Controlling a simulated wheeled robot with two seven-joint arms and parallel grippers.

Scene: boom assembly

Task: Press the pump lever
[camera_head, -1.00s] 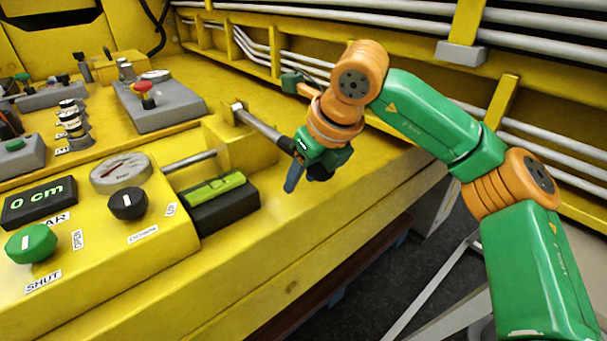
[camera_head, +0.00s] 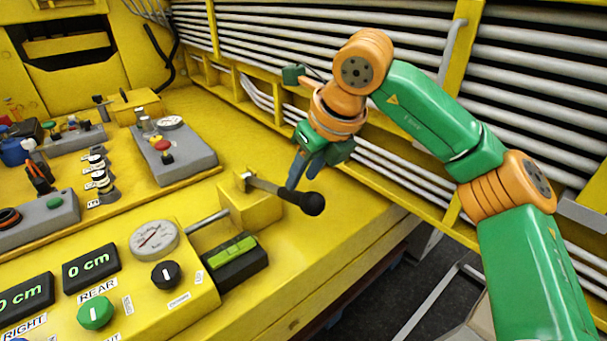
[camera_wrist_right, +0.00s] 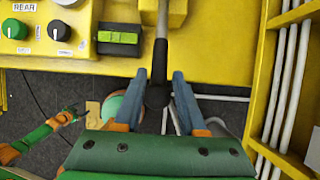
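The pump lever is a grey rod (camera_head: 266,186) with a black knob (camera_head: 313,204), sticking out from a yellow block over the panel's front edge. My right gripper (camera_head: 304,174) is at the lever, close to the knob, its blue fingers pointing down. In the right wrist view, the open fingers (camera_wrist_right: 158,98) lie on either side of the knob (camera_wrist_right: 158,96), and the rod (camera_wrist_right: 160,45) runs away between them. I cannot tell whether they touch it. Part of my left arm (camera_wrist_right: 40,135) shows in the right wrist view; its gripper state is unclear.
A round gauge (camera_head: 154,239), a black knob with a white mark (camera_head: 166,275), a green knob (camera_head: 96,313) and a black box with a green level (camera_head: 233,262) sit left of the lever. Pipes (camera_head: 330,35) and yellow posts stand behind.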

